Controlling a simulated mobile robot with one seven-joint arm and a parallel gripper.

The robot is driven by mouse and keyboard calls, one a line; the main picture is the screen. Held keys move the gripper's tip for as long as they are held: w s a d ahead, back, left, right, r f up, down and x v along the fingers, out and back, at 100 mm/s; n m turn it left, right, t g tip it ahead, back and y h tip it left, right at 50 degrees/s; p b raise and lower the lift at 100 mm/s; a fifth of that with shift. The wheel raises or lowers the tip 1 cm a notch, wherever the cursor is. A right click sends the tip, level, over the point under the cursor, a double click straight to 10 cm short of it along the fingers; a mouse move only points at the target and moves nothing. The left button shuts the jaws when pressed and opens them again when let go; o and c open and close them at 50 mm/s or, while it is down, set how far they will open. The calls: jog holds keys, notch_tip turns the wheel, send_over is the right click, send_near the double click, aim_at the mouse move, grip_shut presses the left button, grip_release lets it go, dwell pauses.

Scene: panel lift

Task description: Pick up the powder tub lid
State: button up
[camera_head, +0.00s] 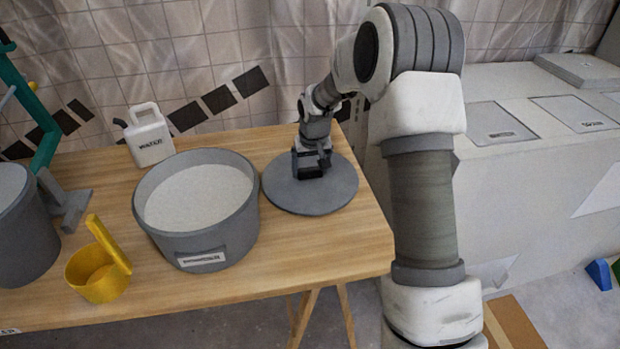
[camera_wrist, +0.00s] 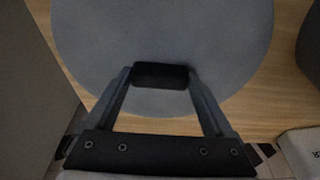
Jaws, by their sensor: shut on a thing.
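The powder tub lid (camera_head: 332,199) is a round grey disc at the right end of the wooden table, to the right of the powder tub (camera_head: 206,247). The tub is grey, open on top and full of white powder. My gripper (camera_head: 311,167) is over the middle of the lid, shut on its dark handle. In the wrist view the lid (camera_wrist: 225,40) fills much of the picture, and the black handle (camera_wrist: 160,75) sits between my fingertips. I cannot tell whether the lid touches the table or is slightly raised.
A white water jug (camera_head: 150,138) stands behind the tub. A yellow scoop cup (camera_head: 100,277) and another grey tub (camera_head: 24,235) are to the left on the table (camera_head: 290,268). A tiled wall is behind, and a large pale block (camera_head: 540,165) stands to the right.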

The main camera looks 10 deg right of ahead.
aim_at(311, 170)
jog(key=shift+r, duration=0.1)
jog(key=shift+r, duration=0.45)
jog(key=v, duration=0.1)
jog(key=p+v, duration=0.2)
jog(key=shift+w+d+r, duration=0.1)
jog(key=shift+w+r, duration=0.15)
jog(key=shift+r, duration=0.2)
jog(key=s+r+p, duration=0.2)
jog(key=s+r, duration=0.4)
jog(key=s, duration=0.8)
jog(key=shift+r, duration=0.2)
jog(key=shift+s, duration=0.1)
